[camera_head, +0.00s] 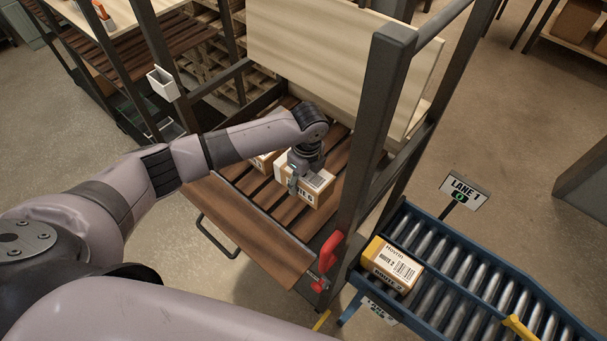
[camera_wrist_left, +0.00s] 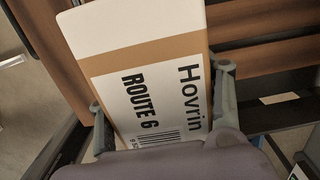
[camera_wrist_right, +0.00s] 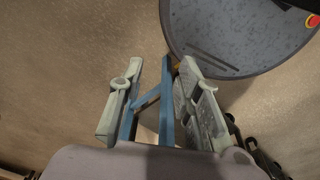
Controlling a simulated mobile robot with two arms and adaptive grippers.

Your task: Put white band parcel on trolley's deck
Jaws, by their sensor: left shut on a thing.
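The white band parcel (camera_head: 318,187) is a brown box with a white band and a label reading Hovrin, Route 6. It fills the middle of the left wrist view (camera_wrist_left: 140,75). My left gripper (camera_head: 306,168) is shut on it, with one finger on each side (camera_wrist_left: 165,92). The parcel is over the dark slatted wooden deck of the trolley (camera_head: 229,204); I cannot tell whether its underside touches the slats. My right gripper (camera_wrist_right: 158,100) is open and empty above the floor, outside the head view.
Another carton (camera_head: 263,162) sits on the deck behind the held parcel. Dark posts (camera_head: 372,130) and a pale board (camera_head: 325,60) bound the deck. A yellow-banded Route 2 parcel (camera_head: 393,263) lies on the blue roller conveyor (camera_head: 440,262). The front slats are bare.

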